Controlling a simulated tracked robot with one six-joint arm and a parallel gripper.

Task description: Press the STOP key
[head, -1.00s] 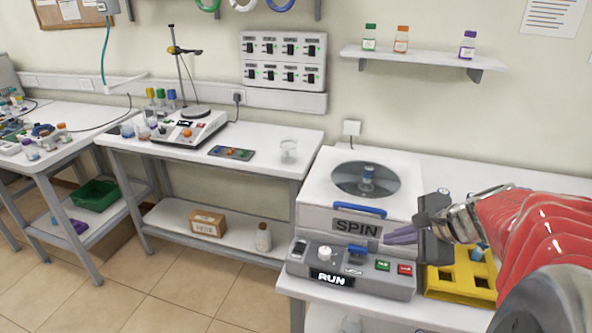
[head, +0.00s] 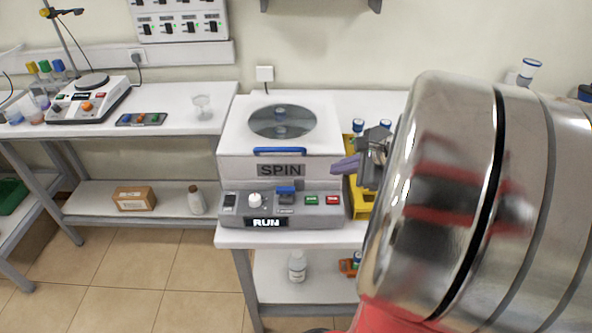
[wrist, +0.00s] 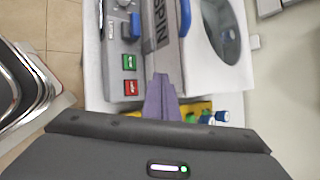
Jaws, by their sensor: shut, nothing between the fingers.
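The red key (head: 332,200), which I take for STOP, sits at the right end of the centrifuge's grey control panel (head: 238,213), beside the green key (head: 311,200). In the wrist view the red key (wrist: 130,87) lies just below the green key (wrist: 129,62). The display (head: 266,222) reads RUN. My gripper (head: 346,165) has its purple fingers closed and empty. In the head view they are just above the red key, apart from it. In the wrist view the fingertips (wrist: 160,84) are right of the red key, near the SPIN face.
The centrifuge (head: 232,140) has its clear-windowed lid closed with a blue handle. A yellow rack (head: 358,205) with blue-capped vials stands close at its right. A side table (head: 180,118) with a hotplate and a beaker is at left. Floor is free in front.

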